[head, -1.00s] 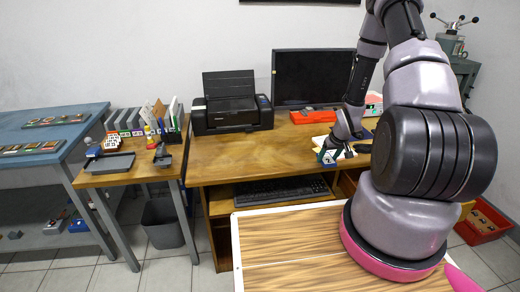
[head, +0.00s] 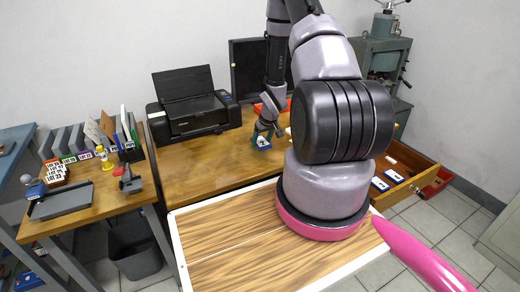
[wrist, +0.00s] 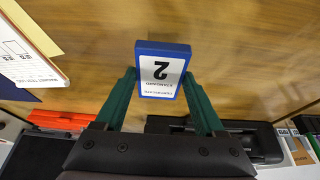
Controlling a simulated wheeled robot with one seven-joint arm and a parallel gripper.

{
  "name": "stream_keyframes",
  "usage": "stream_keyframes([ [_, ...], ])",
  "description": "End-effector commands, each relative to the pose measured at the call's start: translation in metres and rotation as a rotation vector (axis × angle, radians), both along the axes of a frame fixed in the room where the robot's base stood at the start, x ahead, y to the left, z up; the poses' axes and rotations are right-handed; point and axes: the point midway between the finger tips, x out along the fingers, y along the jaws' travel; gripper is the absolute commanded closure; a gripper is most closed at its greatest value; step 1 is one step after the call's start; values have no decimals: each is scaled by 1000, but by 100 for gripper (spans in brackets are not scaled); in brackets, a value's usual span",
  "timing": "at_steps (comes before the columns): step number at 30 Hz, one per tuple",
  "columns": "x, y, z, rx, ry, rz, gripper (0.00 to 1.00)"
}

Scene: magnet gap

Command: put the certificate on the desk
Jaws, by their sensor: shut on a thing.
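My gripper (wrist: 162,92) is shut on a blue block with a white label (wrist: 161,72), which bears a "2" upside down in the wrist view. Small print stands by the number; I cannot read it surely. I cannot tell whether the block touches the desk. A printed white sheet (wrist: 28,62) lies at the upper left of the wrist view, beside yellow paper; I cannot tell whether it is the certificate.
A black printer (head: 190,110) and a monitor (head: 246,65) stand on the desk. An open drawer at right (head: 410,163) holds similar blue-and-white blocks (head: 380,184). A side table (head: 90,205) carries a grey tray. The desk between printer and block is clear.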

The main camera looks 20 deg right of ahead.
Motion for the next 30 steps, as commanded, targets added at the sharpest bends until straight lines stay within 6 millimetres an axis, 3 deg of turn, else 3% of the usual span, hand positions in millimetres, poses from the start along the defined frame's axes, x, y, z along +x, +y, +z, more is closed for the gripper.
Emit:
stream_keyframes([
  [9,0,1,-41,1,2,0,83],
  [21,0,0,-46,0,-1,0,83],
  [22,0,0,-46,0,-1,0,25],
  [24,0,0,-46,0,-1,0,0],
  [30,0,0,-46,-1,0,-1,0],
])
